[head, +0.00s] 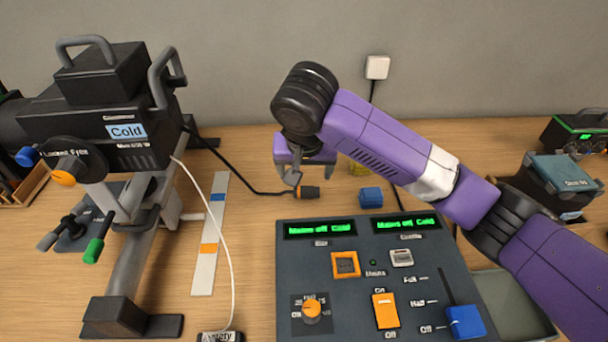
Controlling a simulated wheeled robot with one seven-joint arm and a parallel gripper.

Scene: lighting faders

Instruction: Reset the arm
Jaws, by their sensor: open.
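My gripper (299,178) hangs at the end of my purple arm, pointing down, just behind the control console (290,262). Its jaws are open and nothing shows between them. An orange and black plug (308,192) on a black cable lies right by the fingertips; I cannot tell whether they touch. The console has two green displays reading "Mains off Cold", an orange rocker switch (386,311), an orange knob (311,309) and a blue fader (465,322) at the "Off" end of its slot.
A large black lamp (95,115) labelled "Cold" stands on the left. A blue block (370,197) sits behind the console. A white strip (208,240) lies left of the console. A dark box (562,183) with a teal top stands at the right. A white wall socket (377,67) is behind.

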